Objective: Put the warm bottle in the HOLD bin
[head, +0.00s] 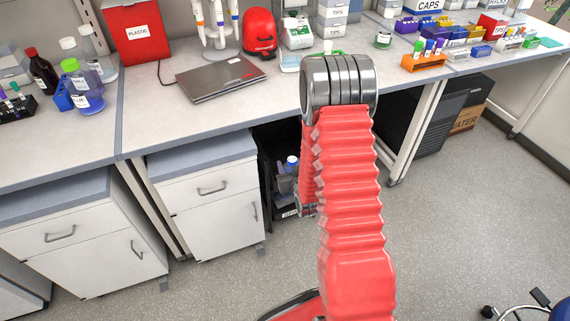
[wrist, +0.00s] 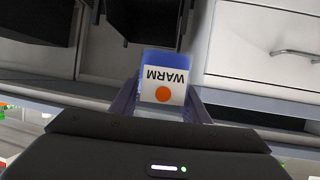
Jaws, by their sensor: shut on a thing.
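The warm bottle (wrist: 164,92) is blue, with a white label reading WARM and an orange dot. In the wrist view it sits between the two fingers of my gripper (wrist: 163,104), which is shut on it. A dark bin-like shape (head: 267,184) stands in that gap, with a small white label too small to read. I cannot tell whether it is the HOLD bin.
A white drawer cabinet (head: 201,190) stands left of the gap; it also shows in the wrist view (wrist: 262,45). The bench top (head: 210,112) above holds a laptop (head: 220,78). A cardboard box (head: 467,118) stands farther right.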

